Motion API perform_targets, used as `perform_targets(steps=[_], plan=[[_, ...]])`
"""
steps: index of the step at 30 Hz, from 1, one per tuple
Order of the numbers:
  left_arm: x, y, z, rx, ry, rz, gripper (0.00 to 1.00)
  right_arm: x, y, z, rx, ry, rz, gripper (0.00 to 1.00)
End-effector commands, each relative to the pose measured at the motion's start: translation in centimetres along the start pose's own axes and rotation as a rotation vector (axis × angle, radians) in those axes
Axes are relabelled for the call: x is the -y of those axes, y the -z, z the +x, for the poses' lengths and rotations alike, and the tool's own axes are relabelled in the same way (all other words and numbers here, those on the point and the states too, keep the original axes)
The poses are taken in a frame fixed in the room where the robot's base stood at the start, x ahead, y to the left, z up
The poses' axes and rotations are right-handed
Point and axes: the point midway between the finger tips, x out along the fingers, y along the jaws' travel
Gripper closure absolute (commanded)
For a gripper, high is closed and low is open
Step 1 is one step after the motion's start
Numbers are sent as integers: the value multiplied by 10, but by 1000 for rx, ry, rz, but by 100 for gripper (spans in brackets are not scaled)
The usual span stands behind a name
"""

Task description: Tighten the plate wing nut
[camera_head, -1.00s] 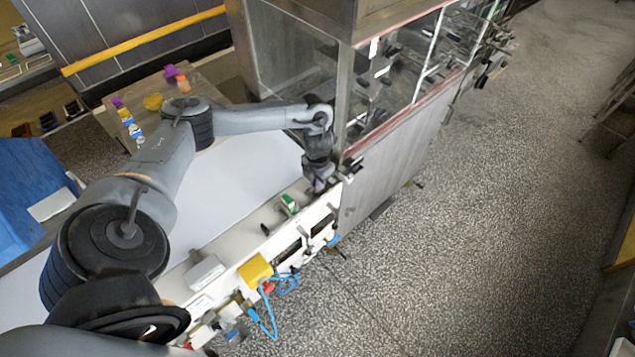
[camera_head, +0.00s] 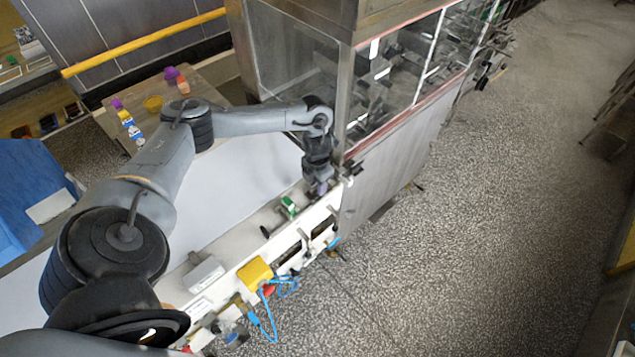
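My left arm reaches in from the left, over the white belt. Its gripper (camera_head: 319,187) points down at the far end of the white side rail (camera_head: 232,272), beside the corner of the glass-walled machine. A small purple piece shows at the fingertips, but I cannot tell whether it is held or is part of the gripper. The fingers are too small and too hidden to show whether they are open or shut. I cannot make out the plate wing nut; the gripper covers that spot. My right gripper is out of view.
The machine housing (camera_head: 385,160) stands right next to the gripper. Along the rail are a green-labelled part (camera_head: 288,206), a grey box (camera_head: 203,274), and a yellow box (camera_head: 255,271) with blue cables (camera_head: 268,318). A small table (camera_head: 190,92) holds coloured items.

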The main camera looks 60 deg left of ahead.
Motion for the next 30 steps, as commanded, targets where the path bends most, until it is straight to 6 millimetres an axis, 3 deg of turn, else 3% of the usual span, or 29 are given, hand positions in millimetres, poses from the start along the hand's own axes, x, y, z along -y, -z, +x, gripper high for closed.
perform_targets(steps=[11, 16, 21, 30], plan=[[0, -1, -7, 4, 2, -1, 62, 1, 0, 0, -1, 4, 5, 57], [0, -2, -28, 5, 2, 1, 62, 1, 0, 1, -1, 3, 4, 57], [0, -2, -61, 6, 1, 0, 62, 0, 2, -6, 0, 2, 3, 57], [1, -1, -102, 3, 1, 0, 62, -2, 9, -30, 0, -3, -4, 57]])
